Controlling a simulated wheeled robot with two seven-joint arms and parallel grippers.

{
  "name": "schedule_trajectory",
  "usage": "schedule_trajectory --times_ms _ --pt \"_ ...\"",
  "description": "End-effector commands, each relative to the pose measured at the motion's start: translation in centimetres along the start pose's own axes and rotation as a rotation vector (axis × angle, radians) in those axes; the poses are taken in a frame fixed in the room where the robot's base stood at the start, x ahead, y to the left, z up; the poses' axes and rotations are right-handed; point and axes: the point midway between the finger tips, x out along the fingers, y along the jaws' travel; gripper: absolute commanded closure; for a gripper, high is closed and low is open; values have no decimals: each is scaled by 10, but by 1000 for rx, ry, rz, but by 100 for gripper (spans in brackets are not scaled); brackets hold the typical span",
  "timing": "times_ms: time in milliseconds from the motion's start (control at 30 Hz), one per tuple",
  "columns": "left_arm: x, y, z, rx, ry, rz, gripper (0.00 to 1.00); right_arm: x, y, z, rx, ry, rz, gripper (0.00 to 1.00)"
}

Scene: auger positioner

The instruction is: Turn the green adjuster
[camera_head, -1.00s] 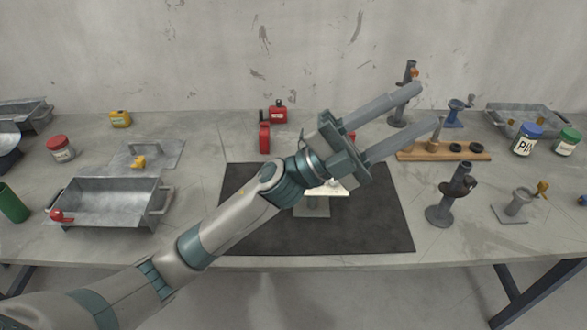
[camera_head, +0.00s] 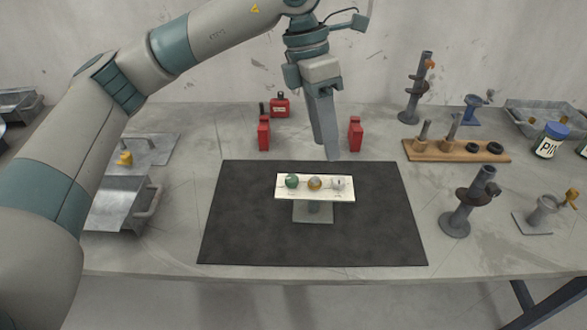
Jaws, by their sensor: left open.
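The green adjuster (camera_head: 292,182) is a round green knob at the left end of a white plate (camera_head: 300,196). An orange-yellow knob (camera_head: 315,184) sits in the middle and a pale grey-white knob (camera_head: 338,184) at the right. The plate is raised on a grey stand (camera_head: 313,211) on the black mat (camera_head: 370,225). My left gripper (camera_head: 328,156) points down above and behind the plate, apart from it. Its fingers overlap in this view, nothing shows between them, and it is open. My right gripper is out of view.
Two red blocks (camera_head: 264,135) (camera_head: 355,135) and a red can (camera_head: 280,106) stand behind the mat. A wooden rack (camera_head: 455,153) and dark metal stands (camera_head: 467,205) are at the right. A metal tray (camera_head: 118,218) at the left is partly hidden by my left arm. The mat around the stand is clear.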

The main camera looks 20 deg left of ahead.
Motion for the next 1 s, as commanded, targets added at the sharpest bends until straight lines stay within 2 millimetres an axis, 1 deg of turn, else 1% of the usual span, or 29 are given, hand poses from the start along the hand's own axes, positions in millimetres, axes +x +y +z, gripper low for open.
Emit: schedule_trajectory --times_ms 33,100,200,300,733,867,1000 --pt "-11 15 -10 -21 35 67 59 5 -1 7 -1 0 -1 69" --pt "-26 31 -22 -50 82 142 59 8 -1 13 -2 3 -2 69" --pt "-40 45 -34 -78 126 210 59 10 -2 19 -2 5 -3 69" --pt "-47 51 -39 -91 146 239 59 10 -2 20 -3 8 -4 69" --pt "-45 51 -40 -92 148 240 59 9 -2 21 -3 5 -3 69" --pt "-39 53 -41 -92 148 238 59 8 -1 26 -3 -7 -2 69" --pt "-26 56 -43 -93 149 238 59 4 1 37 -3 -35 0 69"
